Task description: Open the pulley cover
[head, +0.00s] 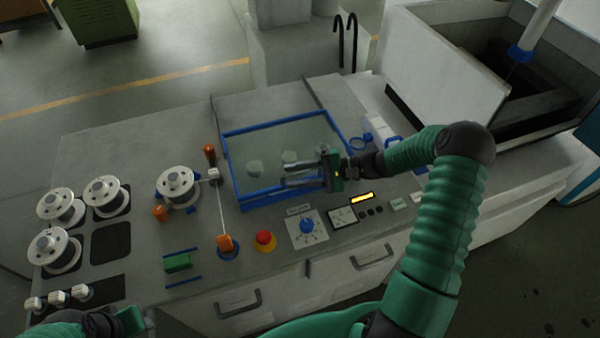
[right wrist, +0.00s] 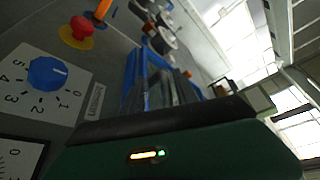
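The pulley cover (head: 300,132) is a clear panel in a blue frame on the worktop, in the middle of the head view. It lies flat and looks closed, with round pale shapes dimly visible beneath it. Its blue frame (right wrist: 131,75) also shows in the right wrist view. My right gripper (head: 285,174) reaches in from the right over the near right part of the cover. Its two fingers point left with a gap between them and nothing visible in it. Whether they touch the cover is unclear. My left gripper (head: 132,320) shows partly at the bottom left, its fingers not clear.
A red stop button (head: 265,239) and a blue rotary knob (head: 306,226) sit in front of the cover. Several white spools (head: 178,184) stand to the left, with an orange-ended lever (head: 225,243) nearer. A machine tank (head: 450,75) rises at the right.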

